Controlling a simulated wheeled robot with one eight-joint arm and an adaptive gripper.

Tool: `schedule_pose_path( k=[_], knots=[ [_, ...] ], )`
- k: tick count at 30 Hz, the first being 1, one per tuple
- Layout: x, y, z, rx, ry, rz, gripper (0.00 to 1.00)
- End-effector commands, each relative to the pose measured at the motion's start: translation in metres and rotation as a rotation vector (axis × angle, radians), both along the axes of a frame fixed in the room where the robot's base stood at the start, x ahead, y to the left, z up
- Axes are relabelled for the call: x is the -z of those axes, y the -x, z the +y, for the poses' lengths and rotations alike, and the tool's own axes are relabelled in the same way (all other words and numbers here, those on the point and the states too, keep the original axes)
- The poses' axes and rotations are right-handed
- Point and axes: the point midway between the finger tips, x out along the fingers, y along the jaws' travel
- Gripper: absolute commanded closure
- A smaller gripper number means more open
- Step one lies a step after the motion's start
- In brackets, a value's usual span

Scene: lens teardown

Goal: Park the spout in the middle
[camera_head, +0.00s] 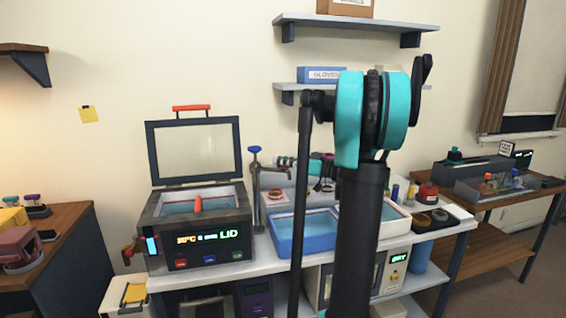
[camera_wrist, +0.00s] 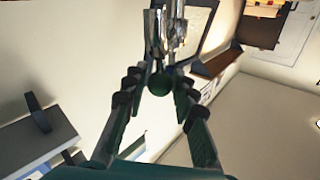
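The spout belongs to a grey metal tap with a blue knob (camera_head: 255,150) on top, and its upright post (camera_head: 257,205) stands between the heating bath and the blue basin. The spout's arm (camera_head: 266,168) reaches right from the post, partly hidden by my gripper (camera_head: 283,162). In the wrist view, my gripper (camera_wrist: 165,58) has its fingers angled in towards each other, with shiny metal (camera_wrist: 172,28) at the tips and a dark green ball (camera_wrist: 159,83) between the fingers. Whether the fingers press on the metal is unclear.
The blue basin (camera_head: 271,244) is right of the post. A white-rimmed basin (camera_head: 398,213) is further right, partly behind my arm. The heating bath (camera_head: 162,232) stands left with its lid (camera_head: 152,160) raised. Wall shelves (camera_head: 355,22) hang above.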

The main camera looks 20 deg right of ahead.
Motion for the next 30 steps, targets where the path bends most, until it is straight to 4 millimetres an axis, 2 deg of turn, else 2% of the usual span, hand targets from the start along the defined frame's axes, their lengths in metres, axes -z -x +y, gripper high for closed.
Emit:
schedule_pose_path(
  k=[1, 5, 20, 30],
  knots=[
    [0.000, 0.000, 0.000, 0.000, 0.000, 0.000, 0.83],
    [0.000, 0.000, 0.000, 0.000, 0.000, 0.000, 0.99],
    [0.000, 0.003, 0.002, 0.023, 0.000, 0.000, 1.00],
    [0.000, 0.022, 0.016, 0.215, 0.000, 0.000, 1.00]
  ],
)
